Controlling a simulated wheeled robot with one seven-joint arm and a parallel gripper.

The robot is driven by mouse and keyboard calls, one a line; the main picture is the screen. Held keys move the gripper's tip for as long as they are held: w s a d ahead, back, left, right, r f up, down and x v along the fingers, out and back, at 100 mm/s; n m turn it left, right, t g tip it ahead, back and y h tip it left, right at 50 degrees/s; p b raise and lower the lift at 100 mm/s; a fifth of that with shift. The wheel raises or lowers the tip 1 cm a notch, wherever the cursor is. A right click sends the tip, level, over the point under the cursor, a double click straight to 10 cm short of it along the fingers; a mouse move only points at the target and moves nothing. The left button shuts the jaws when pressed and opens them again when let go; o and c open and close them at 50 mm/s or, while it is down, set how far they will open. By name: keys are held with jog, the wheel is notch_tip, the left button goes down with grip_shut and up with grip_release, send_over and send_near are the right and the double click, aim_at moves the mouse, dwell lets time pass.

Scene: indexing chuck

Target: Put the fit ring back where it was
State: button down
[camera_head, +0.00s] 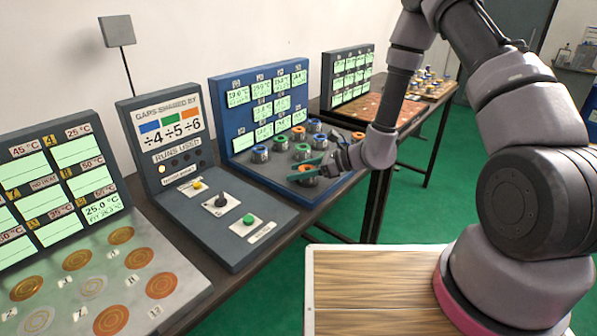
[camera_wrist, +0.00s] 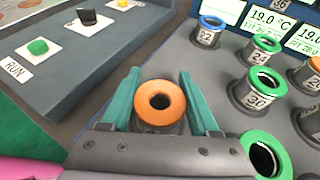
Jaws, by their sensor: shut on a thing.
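An orange ring (camera_wrist: 160,102), with a dark round opening, sits between the two teal fingers of my gripper (camera_wrist: 162,92) in the wrist view. My gripper is shut on it. In the head view, my gripper (camera_head: 308,168) is low over the front part of the blue station's grey deck, with the orange ring (camera_head: 308,172) between its fingers. A grey body shows just below the ring; I cannot tell whether the ring rests on a post or is lifted clear. I cannot tell from its look alone whether this is the fit ring.
Several numbered posts with green, blue and orange rings stand close by, including a green-ringed post 30 (camera_wrist: 259,88) and a blue-ringed post 22 (camera_wrist: 209,28). The blue display panel (camera_head: 225,100) rises behind. A console with a green button (camera_head: 248,219) stands to the left.

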jog(key=shift+f, duration=0.15)
jog(key=shift+c, duration=0.7)
grip_release()
jog(key=shift+d+r, duration=0.15)
jog(key=shift+r, duration=0.05)
jog(key=v, duration=1.2)
jog(key=s+d+r+n+g+h, duration=0.1)
jog(key=s+r+n+h, duration=0.15)
jog(key=r+n, duration=0.45)
jog(key=s+d+r+n+g+h, duration=0.15)
jog(key=s+r, duration=0.25)
jog(key=r, duration=0.6)
jog(key=s+d+r+n+t+h, duration=0.3)
jog(key=s+d+r, duration=0.2)
jog(key=r, duration=0.3)
jog(key=s+d+r+n+t+h, duration=0.4)
jog(key=s+d+r, duration=0.1)
jog(key=d+r, duration=0.3)
jog(key=shift+s+r, duration=0.2)
jog(key=shift+r, duration=0.25)
